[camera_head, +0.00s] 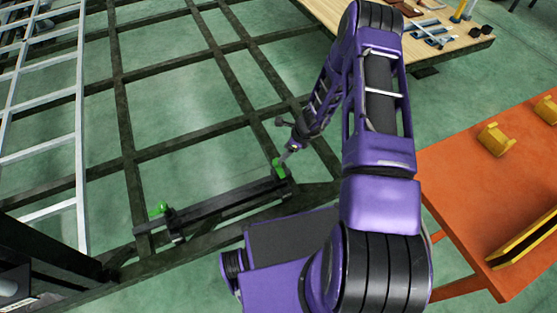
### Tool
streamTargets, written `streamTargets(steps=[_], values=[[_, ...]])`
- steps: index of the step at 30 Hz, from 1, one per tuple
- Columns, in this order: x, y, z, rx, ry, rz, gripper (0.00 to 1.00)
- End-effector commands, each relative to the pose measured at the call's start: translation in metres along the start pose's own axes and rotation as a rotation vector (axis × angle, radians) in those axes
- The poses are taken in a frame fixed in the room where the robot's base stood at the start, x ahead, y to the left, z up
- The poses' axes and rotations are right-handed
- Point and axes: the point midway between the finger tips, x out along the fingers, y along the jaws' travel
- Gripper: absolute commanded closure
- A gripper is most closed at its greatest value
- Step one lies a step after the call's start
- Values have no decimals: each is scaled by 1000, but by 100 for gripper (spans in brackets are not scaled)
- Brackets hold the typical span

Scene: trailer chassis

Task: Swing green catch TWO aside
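Two green catches show on a dark bar (225,205) that lies along the near edge of the chassis frame. The left green catch (158,209) stands at the bar's left end, with nothing near it. The right green catch (279,169) is at the bar's right end. I cannot read any number, so I cannot tell which one is TWO. My gripper (284,158) is right at the right catch, pointing down and left. It is too small to tell whether it touches the catch, or whether its fingers are open or shut.
The dark chassis (122,125) has crossing beams with open gaps over the green floor. A pale metal ladder-like frame (80,120) lies at left. An orange table (470,190) with yellow parts stands at right. A wooden bench (425,45) with tools is at the back right.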

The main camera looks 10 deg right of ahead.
Motion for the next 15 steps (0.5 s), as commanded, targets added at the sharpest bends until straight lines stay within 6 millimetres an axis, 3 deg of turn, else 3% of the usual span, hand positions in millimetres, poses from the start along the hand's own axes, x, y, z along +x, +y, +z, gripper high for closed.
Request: streamTargets(steps=[1,6,15], values=[[14,1,-1,0,0,3,28],[45,1,0,-2,0,2,28],[70,0,0,-2,0,0,28]])
